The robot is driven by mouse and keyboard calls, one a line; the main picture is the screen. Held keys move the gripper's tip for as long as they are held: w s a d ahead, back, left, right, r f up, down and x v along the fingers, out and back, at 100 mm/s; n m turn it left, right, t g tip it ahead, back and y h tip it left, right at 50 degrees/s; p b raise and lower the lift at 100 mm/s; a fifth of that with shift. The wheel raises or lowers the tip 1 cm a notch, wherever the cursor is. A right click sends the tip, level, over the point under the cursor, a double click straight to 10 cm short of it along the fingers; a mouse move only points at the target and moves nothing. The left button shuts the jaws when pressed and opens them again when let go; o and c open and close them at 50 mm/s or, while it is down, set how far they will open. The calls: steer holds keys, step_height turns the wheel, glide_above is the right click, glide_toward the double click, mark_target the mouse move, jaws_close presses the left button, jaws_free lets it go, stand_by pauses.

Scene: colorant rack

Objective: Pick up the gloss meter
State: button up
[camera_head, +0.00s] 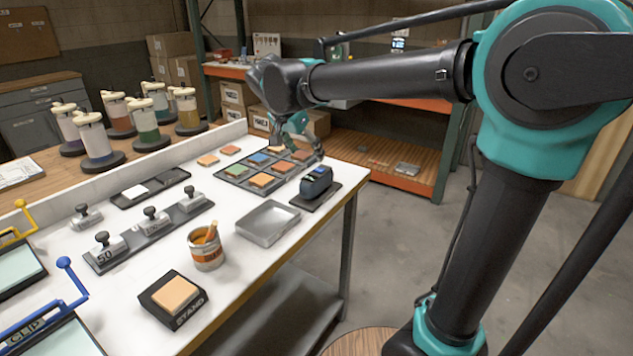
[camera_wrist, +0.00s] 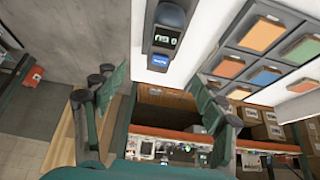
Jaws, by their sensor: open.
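The gloss meter (camera_head: 316,182) is a dark blue-black rounded device on a dark flat base near the right edge of the white table. In the wrist view the gloss meter (camera_wrist: 166,32) shows at top centre, with a lit display and a blue patch at its near end. My gripper (camera_head: 304,142) is above and behind it in the head view, over the far end of the table. In the wrist view my gripper (camera_wrist: 155,85) has its two fingers wide apart with nothing between them. The meter lies beyond the fingertips, not touched.
A tray of coloured tiles (camera_head: 238,174) lies left of the meter. An empty grey tray (camera_head: 267,240) is nearer the front. A paint can (camera_head: 206,250), weights (camera_head: 104,240) and a tile stand (camera_head: 158,318) stand further along. An orange shelf (camera_head: 390,178) stands behind.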

mark_target(316, 174)
steer(key=x, duration=0.8)
steer(key=shift+a, duration=0.1)
steer(key=shift+x, duration=2.6)
steer(key=shift+a, duration=0.15)
steer(key=c, duration=1.6)
jaws_close()
steer(key=shift+r, duration=0.1)
